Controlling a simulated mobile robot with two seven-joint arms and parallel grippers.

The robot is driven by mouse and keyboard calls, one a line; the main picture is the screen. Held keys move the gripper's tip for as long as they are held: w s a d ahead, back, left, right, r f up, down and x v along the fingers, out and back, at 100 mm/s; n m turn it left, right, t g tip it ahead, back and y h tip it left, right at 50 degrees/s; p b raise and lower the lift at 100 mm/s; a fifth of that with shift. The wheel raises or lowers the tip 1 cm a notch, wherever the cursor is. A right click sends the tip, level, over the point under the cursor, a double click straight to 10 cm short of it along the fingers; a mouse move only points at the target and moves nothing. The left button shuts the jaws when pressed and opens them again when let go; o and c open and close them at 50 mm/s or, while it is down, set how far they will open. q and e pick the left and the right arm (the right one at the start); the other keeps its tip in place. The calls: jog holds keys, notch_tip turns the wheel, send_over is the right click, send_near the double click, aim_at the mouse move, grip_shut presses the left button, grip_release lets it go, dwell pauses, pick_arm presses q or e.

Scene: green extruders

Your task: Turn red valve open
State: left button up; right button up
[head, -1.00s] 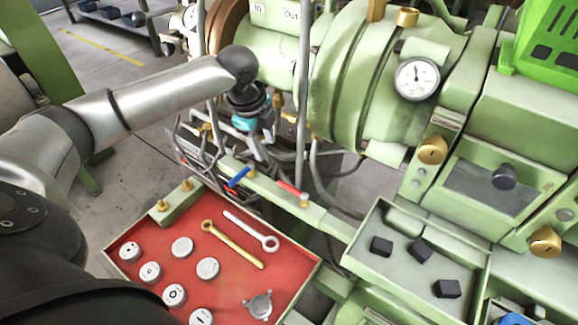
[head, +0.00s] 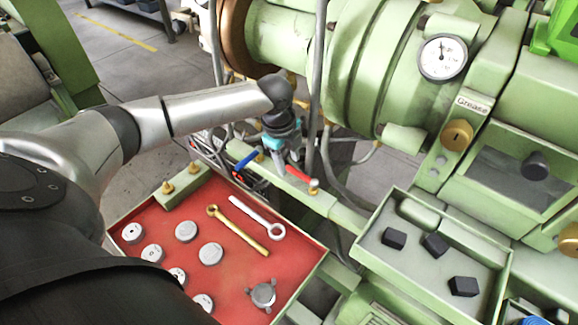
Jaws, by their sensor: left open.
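The red valve handle (head: 297,173) is a short red lever on the green rail, its right end by a brass fitting (head: 314,184). My left gripper (head: 286,160) points down just above and beside the left end of the red handle. Its jaws are open. I cannot tell whether a finger touches the handle. My right gripper is out of view.
A blue valve handle (head: 246,159) sits on the same rail, just left of my gripper. A grey vertical pipe (head: 318,90) stands close to its right. A red tray (head: 225,275) with wrenches and round caps lies in front; a green tray (head: 420,275) holds black blocks.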

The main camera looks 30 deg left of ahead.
pick_arm(q)
jog(key=shift+w+f, duration=0.15)
jog(key=shift+f, duration=0.6)
jog(key=shift+c, duration=0.4)
grip_shut()
dwell(0.5)
